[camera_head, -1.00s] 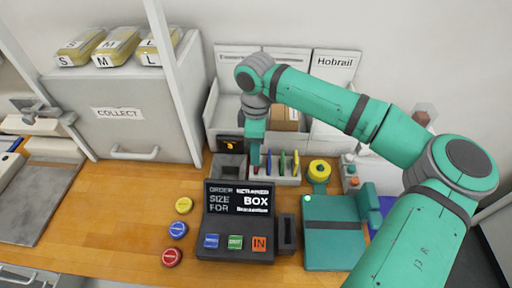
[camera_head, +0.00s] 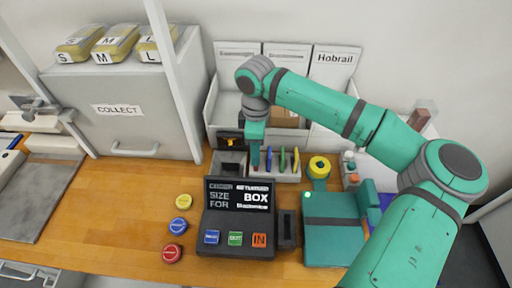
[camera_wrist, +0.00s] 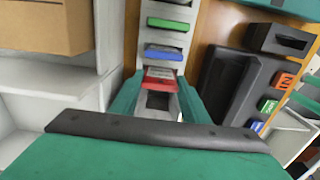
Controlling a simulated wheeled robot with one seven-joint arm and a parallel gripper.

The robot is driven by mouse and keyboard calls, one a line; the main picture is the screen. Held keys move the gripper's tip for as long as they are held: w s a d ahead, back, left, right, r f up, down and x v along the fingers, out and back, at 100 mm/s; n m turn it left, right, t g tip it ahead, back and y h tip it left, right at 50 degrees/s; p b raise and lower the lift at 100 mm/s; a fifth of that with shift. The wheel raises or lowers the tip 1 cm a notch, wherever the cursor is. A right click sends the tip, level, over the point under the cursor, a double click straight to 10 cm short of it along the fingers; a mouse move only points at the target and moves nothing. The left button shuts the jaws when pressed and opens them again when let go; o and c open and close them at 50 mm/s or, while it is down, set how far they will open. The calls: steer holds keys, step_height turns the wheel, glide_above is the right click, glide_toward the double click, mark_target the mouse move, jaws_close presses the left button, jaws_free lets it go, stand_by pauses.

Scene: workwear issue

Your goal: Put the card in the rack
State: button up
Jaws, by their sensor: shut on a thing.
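The rack (camera_head: 289,179) is a pale slotted holder at the back of the wooden counter, behind the dark order terminal. Blue, green and yellow cards stand in it; the blue card (camera_wrist: 165,53) and green card (camera_wrist: 168,24) also show in the wrist view. My gripper (camera_wrist: 158,92) points down at the rack's left end, its green fingers shut on a red card (camera_wrist: 160,74). The red card is at the rack, in line with the others, beside a dark opening. Its lower edge is hidden, so I cannot tell how deep it sits.
The order terminal (camera_head: 238,222) stands in front of the rack. Yellow, blue and red round buttons lie on the left. White bins stand behind.

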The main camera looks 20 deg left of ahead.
steer(key=shift+f, duration=0.65)
stand_by(0.5)
steer(key=o, duration=1.1)
steer(key=shift+r, duration=0.1)
steer(key=shift+r, duration=4.45)
